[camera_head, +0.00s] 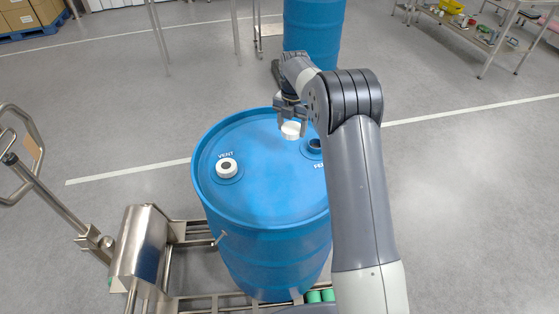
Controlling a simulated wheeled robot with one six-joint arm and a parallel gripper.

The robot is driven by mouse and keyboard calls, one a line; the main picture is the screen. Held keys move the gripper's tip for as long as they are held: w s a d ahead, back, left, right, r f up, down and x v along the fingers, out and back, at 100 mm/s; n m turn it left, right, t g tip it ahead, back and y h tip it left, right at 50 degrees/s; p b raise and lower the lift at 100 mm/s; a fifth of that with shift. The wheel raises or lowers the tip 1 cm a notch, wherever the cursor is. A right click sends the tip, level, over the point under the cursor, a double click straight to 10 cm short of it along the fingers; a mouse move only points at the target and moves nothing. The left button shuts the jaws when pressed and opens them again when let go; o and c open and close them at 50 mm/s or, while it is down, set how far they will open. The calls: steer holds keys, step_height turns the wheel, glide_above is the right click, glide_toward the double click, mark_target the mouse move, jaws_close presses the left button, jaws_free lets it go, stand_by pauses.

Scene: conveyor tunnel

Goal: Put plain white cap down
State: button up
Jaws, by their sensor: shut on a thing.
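My gripper (291,116) is shut on a plain white cap (291,131) over the far right part of the blue drum's lid (262,190). The cap seems to be a little above the lid; whether it touches the lid I cannot tell. Another white cap with a dark centre (226,168) sits on the left vent, below the word VENT.
A steel trolley or conveyor frame (150,245) stands left of the drum, with a bent handle (30,155) further left. A second blue drum (313,30) stands behind. A steel shelf (480,35) with small items is at back right. Lid space between the vents is clear.

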steer(key=s+a+b, duration=0.1)
steer(key=s+a, duration=0.1)
steer(key=a, duration=0.4)
glide_above(273, 160)
step_height(273, 160, down, 5)
steer(key=shift+p, duration=0.45)
steer(key=shift+f+p, duration=0.4)
steer(key=shift+f, duration=1.8)
steer(key=shift+f, duration=0.2)
steer(key=o, duration=1.2)
steer(key=shift+r, duration=0.1)
steer(key=shift+c, duration=0.2)
step_height(273, 160, up, 12)
steer(key=b, duration=0.2)
steer(key=shift+r, duration=0.15)
